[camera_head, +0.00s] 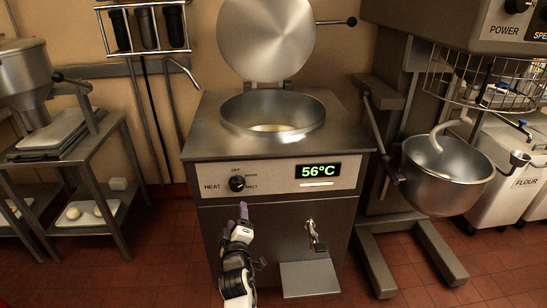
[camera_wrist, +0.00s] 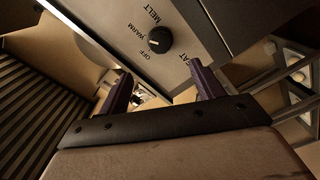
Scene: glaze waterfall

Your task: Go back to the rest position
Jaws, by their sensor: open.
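My gripper (camera_head: 243,212) is in front of the steel melting kettle cabinet (camera_head: 300,215), just below its control panel. Its purple fingers point up towards the black knob (camera_head: 237,183). In the wrist view my gripper (camera_wrist: 164,84) has its fingers wide apart with nothing held between them. The knob (camera_wrist: 160,39) sits beyond the fingertips, beside the OFF, WARM and MELT labels, and looks clear of them. I cannot tell its exact setting. The display (camera_head: 318,171) reads 56°C.
The kettle's round lid (camera_head: 266,40) stands open above the pot (camera_head: 272,112), with pale material inside. A tap (camera_head: 314,236) and drip shelf (camera_head: 310,278) are right of my arm. A mixer bowl (camera_head: 445,175) stands right, a steel cart (camera_head: 62,140) left. Tiled floor (camera_head: 150,255) lies open at lower left.

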